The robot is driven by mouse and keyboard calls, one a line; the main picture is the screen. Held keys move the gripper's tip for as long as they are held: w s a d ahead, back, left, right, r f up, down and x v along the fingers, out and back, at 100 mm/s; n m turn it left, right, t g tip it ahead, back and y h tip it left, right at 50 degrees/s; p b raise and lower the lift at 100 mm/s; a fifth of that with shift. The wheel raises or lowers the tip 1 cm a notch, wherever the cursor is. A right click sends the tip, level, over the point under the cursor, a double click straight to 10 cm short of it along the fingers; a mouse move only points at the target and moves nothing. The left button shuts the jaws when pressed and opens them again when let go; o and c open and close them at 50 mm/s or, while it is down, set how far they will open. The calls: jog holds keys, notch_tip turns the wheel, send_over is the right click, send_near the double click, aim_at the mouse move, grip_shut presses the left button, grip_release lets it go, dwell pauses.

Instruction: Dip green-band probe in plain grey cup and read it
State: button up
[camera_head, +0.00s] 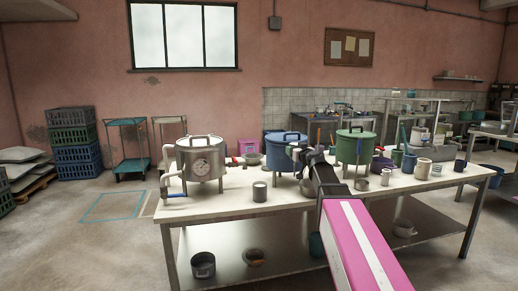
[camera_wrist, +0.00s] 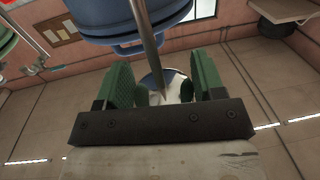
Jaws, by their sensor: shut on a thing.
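My gripper (camera_head: 309,158) is in front of the blue pot in the head view. In the wrist view its green-padded fingers (camera_wrist: 165,88) are closed around a probe with a pale round head and a thin metal rod (camera_wrist: 150,45). The rod runs up the picture, across the blue pot. I cannot make out a green band on it. A plain-looking grey cup (camera_head: 260,192) stands upright on the table, left of my gripper and apart from it. More grey cups (camera_head: 423,169) stand at the table's right; their markings are too small to tell.
The long table (camera_head: 225,206) holds a steel pot with a gauge (camera_head: 200,163), a blue pot (camera_head: 279,150) and a green pot (camera_head: 354,147). Small bowls and cups crowd its right half. The front left of the table is mostly clear.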

jog(key=a+r+n+g+y, duration=0.1)
jog(key=a+n+g+y, duration=0.5)
jog(key=a, duration=1)
notch_tip(320, 180, down, 10)
jog(key=t+y, duration=0.1)
jog(key=shift+a+f, duration=0.15)
jog(key=shift+a, duration=0.05)
dwell(3.3)
notch_tip(320, 180, up, 7)
dwell(0.8)
dwell(0.3)
jog(key=shift+r, duration=2)
